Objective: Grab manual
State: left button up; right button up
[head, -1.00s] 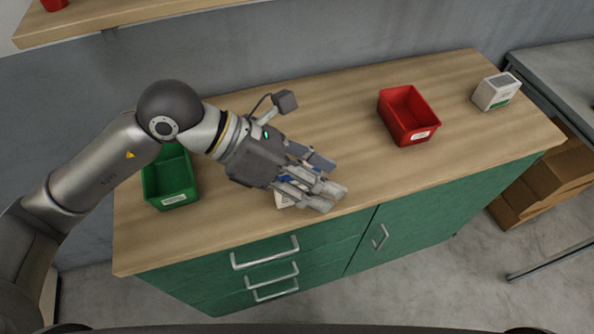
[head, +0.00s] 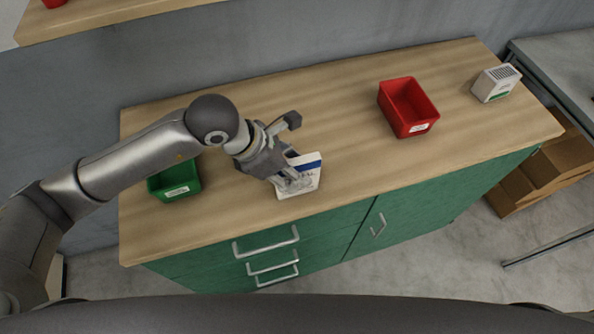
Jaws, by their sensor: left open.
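The manual (head: 309,176) is a white booklet with a blue band along its top edge. It lies near the front edge of the wooden worktop in the head view. My left gripper (head: 291,179) is open and reaches over the manual's left part, covering some of it. I cannot tell whether the fingers touch it. My right gripper is not in view.
A green bin (head: 177,190) stands at the left, partly behind my left arm. A red bin (head: 408,113) and a white box (head: 495,83) stand to the right on the worktop (head: 345,110). The worktop between the manual and the red bin is clear.

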pick_arm(q)
jog(key=shift+x, duration=1.4)
jog(key=shift+a, duration=0.1)
grip_shut()
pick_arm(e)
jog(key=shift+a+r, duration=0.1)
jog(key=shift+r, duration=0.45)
pick_arm(q)
jog(key=shift+r, duration=0.1)
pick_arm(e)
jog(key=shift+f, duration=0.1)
